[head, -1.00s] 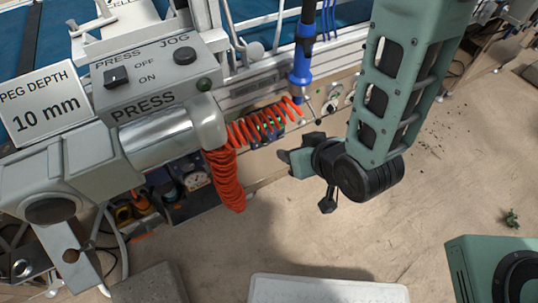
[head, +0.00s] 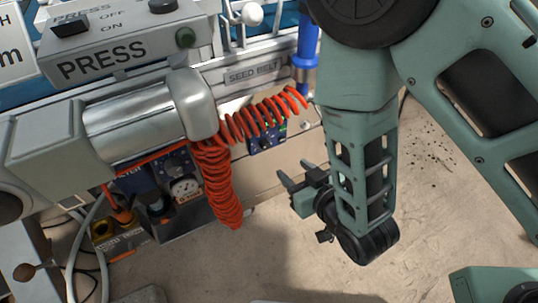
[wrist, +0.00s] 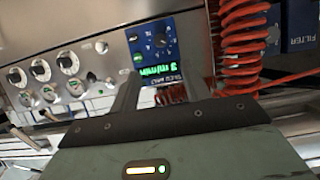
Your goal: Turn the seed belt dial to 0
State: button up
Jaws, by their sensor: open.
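The seed belt control is a small blue box (head: 267,137) on the machine's front, partly behind a red coiled hose in the head view. In the wrist view, which sees it upside down, the blue box (wrist: 152,50) carries a black dial (wrist: 161,41) with white marks around it. Its green display (wrist: 155,70) seems to read 3 m/min. I cannot tell the dial's exact setting. My gripper (head: 296,171) is open and empty, below and right of the box, apart from it. In the wrist view my gripper's fingers (wrist: 162,76) stand either side of the display, in front of it.
The red coiled hose (head: 222,170) hangs left of the box and also shows in the wrist view (wrist: 240,45). A blue cylinder (head: 308,40) hangs above right. Several black-and-white dials (wrist: 40,70) sit along the panel. The PRESS box (head: 120,45) is upper left. Floor below is mostly clear.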

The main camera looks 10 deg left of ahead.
aim_at(267, 146)
jog(key=b+x, duration=1.2)
jog(key=x, duration=0.2)
jog(key=c, duration=1)
